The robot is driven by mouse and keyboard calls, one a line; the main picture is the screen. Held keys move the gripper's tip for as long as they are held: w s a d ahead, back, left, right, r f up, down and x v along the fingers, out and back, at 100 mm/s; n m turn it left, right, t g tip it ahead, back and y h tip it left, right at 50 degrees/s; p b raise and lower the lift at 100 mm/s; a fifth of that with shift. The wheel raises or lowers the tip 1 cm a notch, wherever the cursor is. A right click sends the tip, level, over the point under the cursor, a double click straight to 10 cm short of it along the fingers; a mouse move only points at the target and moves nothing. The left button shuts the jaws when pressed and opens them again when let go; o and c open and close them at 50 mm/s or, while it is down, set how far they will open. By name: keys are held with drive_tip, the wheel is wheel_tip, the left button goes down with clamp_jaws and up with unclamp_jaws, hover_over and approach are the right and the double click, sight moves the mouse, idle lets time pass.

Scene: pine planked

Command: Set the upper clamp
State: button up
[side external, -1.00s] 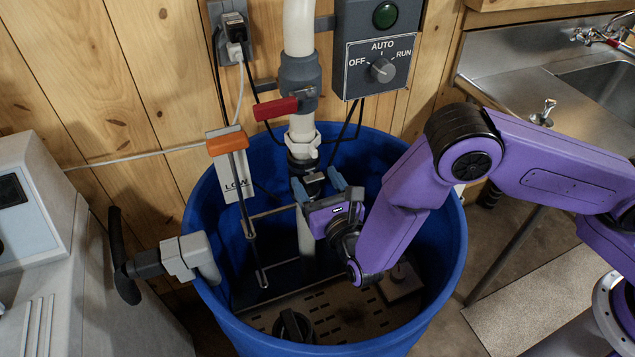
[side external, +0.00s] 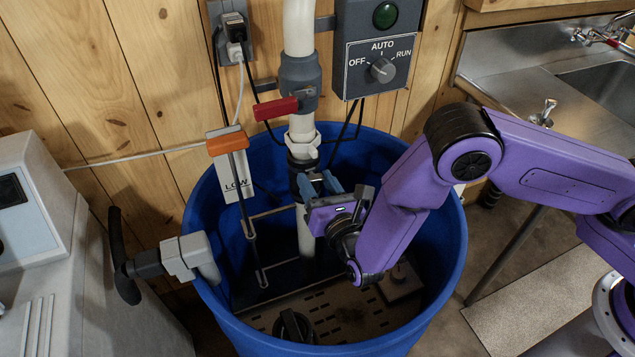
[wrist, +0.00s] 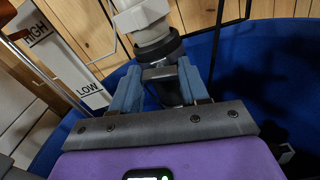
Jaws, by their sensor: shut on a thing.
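A black coupling (side external: 303,165) joins the white pipe below the valve; it also shows in the wrist view (wrist: 158,50). The upper clamp (wrist: 160,73) is a band with a small dark screw block at the coupling's front. My gripper (side external: 320,184) reaches in from the right, inside the blue tank. Its blue fingers, seen also in the wrist view (wrist: 158,84), are shut on the clamp's block, one on each side. The clamp's far side is hidden, and I cannot tell how tight the band is.
The blue tank (side external: 453,243) surrounds the pipe and my gripper. A red valve handle (side external: 275,108) sticks out above. An orange-topped float rod (side external: 227,141) and a LOW/HIGH card (side external: 237,184) stand left. A control box (side external: 378,68) hangs above right.

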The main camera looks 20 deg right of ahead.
drive_tip(key=m, duration=1.2)
drive_tip(key=shift+m, duration=0.3)
idle(0.4)
drive_tip(key=o, duration=1.1)
drive_tip(key=shift+c, duration=0.2)
drive_tip(key=s, duration=1.7)
drive_tip(key=shift+s, duration=0.25)
drive_tip(key=shift+d, duration=0.1)
